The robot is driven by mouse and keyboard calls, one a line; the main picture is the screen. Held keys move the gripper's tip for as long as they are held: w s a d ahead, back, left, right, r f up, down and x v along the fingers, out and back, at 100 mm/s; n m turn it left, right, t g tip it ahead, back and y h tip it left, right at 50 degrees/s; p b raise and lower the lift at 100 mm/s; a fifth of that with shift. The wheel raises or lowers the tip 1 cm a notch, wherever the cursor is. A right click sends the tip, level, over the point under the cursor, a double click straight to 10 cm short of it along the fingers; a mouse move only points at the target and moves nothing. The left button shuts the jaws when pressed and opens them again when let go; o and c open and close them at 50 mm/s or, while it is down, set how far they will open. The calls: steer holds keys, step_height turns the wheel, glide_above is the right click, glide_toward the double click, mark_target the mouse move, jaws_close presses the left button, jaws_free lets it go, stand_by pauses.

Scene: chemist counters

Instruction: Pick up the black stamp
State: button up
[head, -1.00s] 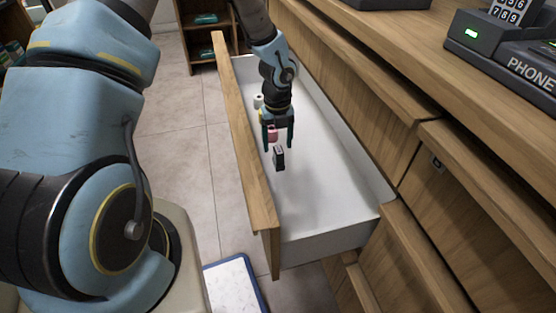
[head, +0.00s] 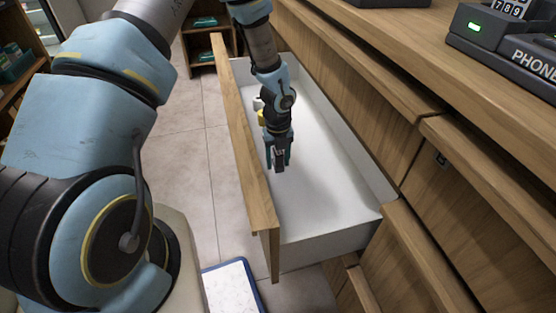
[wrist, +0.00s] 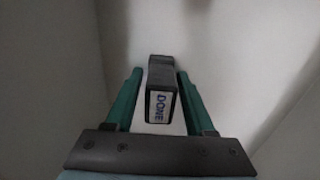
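The black stamp (head: 279,160) stands in the open white drawer, near its wooden front panel. In the wrist view the stamp (wrist: 160,80) shows a white end label reading "DONE". My gripper (head: 278,158) points down into the drawer with its green fingers on either side of the stamp. In the wrist view the gripper (wrist: 160,76) is open, with a narrow gap between the stamp and each finger. The stamp's lower part is hard to make out.
The drawer's wooden front (head: 246,150) rises on the left and the counter fronts (head: 340,90) on the right. A small white item (head: 258,104) and a yellow item (head: 261,117) are partly hidden behind my gripper. The drawer floor (head: 325,185) nearer the camera is clear.

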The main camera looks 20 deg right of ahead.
jaws_close()
stand_by(0.4)
step_height(320, 180, up, 10)
steer(key=shift+p, duration=1)
